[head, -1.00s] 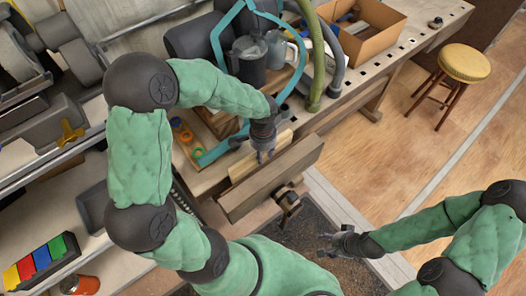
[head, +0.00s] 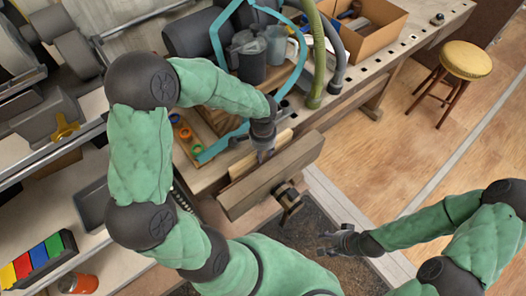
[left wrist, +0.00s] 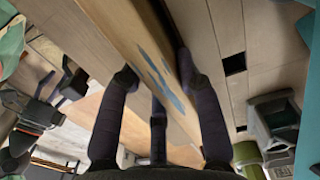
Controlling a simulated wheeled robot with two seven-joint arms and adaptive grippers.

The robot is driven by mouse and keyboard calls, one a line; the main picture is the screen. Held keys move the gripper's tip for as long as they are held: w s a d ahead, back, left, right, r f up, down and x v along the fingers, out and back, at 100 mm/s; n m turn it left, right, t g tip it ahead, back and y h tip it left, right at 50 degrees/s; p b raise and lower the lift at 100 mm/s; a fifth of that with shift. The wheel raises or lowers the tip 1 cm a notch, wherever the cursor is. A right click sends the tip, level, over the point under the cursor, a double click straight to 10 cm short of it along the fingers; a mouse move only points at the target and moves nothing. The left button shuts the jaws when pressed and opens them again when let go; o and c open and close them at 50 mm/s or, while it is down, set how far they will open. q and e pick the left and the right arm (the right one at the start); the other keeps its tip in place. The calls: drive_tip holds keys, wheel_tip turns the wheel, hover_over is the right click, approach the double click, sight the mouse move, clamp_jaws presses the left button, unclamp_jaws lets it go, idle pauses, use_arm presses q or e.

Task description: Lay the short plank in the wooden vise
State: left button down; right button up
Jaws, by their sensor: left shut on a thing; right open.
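The wooden vise (head: 270,176) is on the front edge of the workbench, with its long outer jaw board and a dark screw and handle below. The short plank (head: 239,165) is pale wood and shows between this jaw and the bench edge. My left gripper (head: 264,155) points down and is shut on the plank. In the left wrist view the plank (left wrist: 130,30) has a blue patch and runs between my dark fingers (left wrist: 165,105). A dark gap shows along its right side. Its lower edge is hidden. My right gripper (head: 328,242) is open and empty, right of the vise.
A yellow-topped stool (head: 466,60) stands on the floor at right. Colored blocks (head: 38,257) are at lower left.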

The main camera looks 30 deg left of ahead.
use_arm(q)
drive_tip(key=shift+f, duration=0.1)
idle(0.4)
drive_tip(key=c, duration=0.8)
unclamp_jaws()
drive_tip(key=shift+r+p, duration=2.85)
drive_tip(key=shift+r, duration=0.7)
drive_tip(key=shift+f, duration=0.1)
